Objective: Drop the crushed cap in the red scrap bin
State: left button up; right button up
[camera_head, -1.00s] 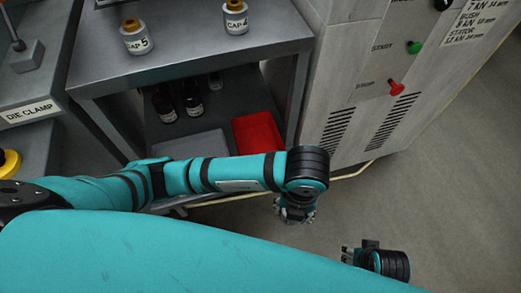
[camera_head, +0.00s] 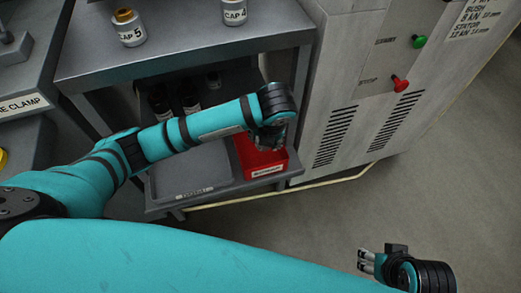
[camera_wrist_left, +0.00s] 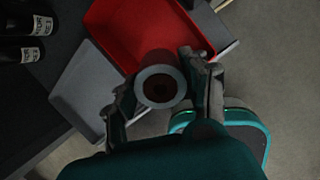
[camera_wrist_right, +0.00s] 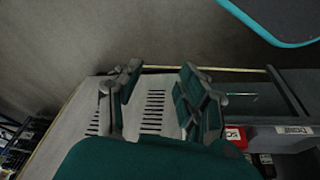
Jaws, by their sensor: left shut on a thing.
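The red scrap bin (camera_head: 268,162) sits on the lower shelf at its right end, and it also shows in the left wrist view (camera_wrist_left: 115,25). My left gripper (camera_head: 268,140) is in front of and over the bin in the head view. In the left wrist view it is shut on a grey ring-shaped cap (camera_wrist_left: 160,72) with a dark brownish centre. The cap overlaps the bin's near edge in that view; its height above the bin is hard to tell. My right gripper (camera_head: 366,260) is at the lower right, away from the shelf, with its fingers apart and empty in the right wrist view (camera_wrist_right: 160,85).
A grey tray (camera_head: 190,178) lies left of the bin. Dark bottles (camera_head: 190,100) stand behind it. The upper shelf (camera_head: 185,48) overhangs, with jars CAP 5 (camera_head: 130,36) and CAP 4 (camera_head: 235,12) on it. A press cabinet (camera_head: 350,90) stands to the right. The floor at right is clear.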

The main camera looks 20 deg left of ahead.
pick_arm(q)
jog(key=b+x, duration=0.1)
jog(key=x, duration=0.7)
jog(key=shift+s+d+f+b, duration=0.1)
jog(key=shift+d+f+b, duration=0.05)
jog(key=shift+f+b, duration=0.25)
jog(key=shift+f, duration=0.35)
jog(key=shift+w+a+f+b, duration=0.35)
jog(key=shift+w+f, duration=0.1)
jog(key=shift+f, duration=0.25)
jog(key=shift+w+a+g+h+b, duration=0.1)
jog(key=shift+w+g+h+b, duration=0.1)
jog(key=shift+g+h, duration=0.35)
jog(key=shift+w+a+g+h+b, duration=0.1)
jog(key=shift+w+g+h+b, duration=0.2)
jog(key=shift+g, duration=0.35)
jog(key=shift+s+f, duration=0.2)
jog(key=shift+f, duration=0.4)
pick_arm(e)
jog(key=w+a+r+t+y, duration=0.1)
jog(key=w+a+r+t, duration=0.1)
jog(key=w+t, duration=0.2)
jog(key=w+a+r+t+y, duration=0.1)
jog(key=w+a+r+t, duration=0.1)
jog(key=w, duration=0.6)
jog(key=shift+w+a+r+t, duration=0.2)
jog(key=shift+w+r+t, duration=0.2)
jog(key=shift+r+t, duration=0.45)
